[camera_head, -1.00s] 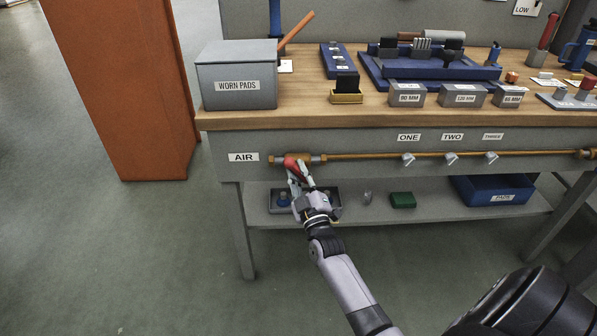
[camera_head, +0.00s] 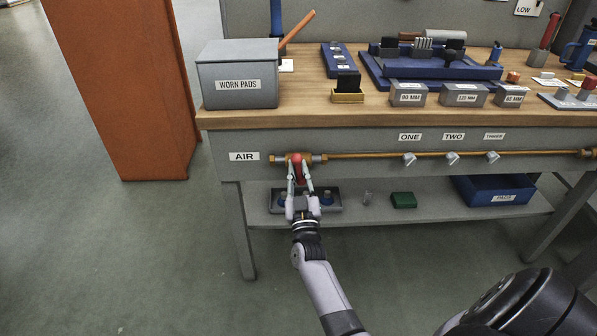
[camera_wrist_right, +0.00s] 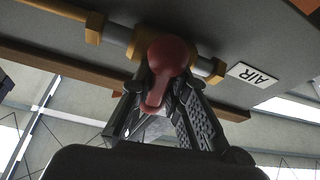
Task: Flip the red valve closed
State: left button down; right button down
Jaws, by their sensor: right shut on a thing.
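The red valve (camera_head: 297,164) is on the brass air pipe at the left of the bench front, right of the AIR label. In the head view its red handle points down from the pipe, toward me. My right gripper (camera_head: 300,184) reaches up from below, with one finger on each side of the handle. The right wrist view shows the red valve handle (camera_wrist_right: 166,72) between the two fingers (camera_wrist_right: 160,92), which are shut on it. The far side of the handle is hidden. My left gripper is not in view.
The brass pipe (camera_head: 375,155) runs right along the bench front with several small taps. A grey WORN PADS box (camera_head: 237,90) stands on the bench above. A lower shelf (camera_head: 350,218) holds a tray, a green block and a blue bin.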

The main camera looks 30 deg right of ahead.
jog(key=shift+d+m+g+h, duration=0.1)
jog(key=shift+m+g+h, duration=0.2)
jog(key=shift+m+h, duration=0.75)
jog(key=shift+m, duration=0.55)
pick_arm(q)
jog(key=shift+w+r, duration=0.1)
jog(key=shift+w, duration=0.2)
